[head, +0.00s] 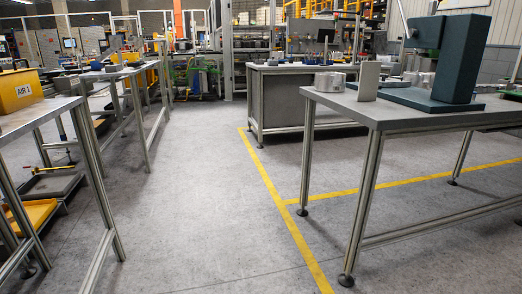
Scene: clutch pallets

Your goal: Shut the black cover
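I cannot make out a black cover in the head view. A dark blue-grey upright fixture (461,62) with a flat base stands on the right table, its head part leaning to the left. Whether it has any cover cannot be told. Neither of my grippers nor my arms shows in this view.
A yellow bin (20,90) sits on the left bench. Yellow lines (283,213) mark the floor. The middle aisle is clear.

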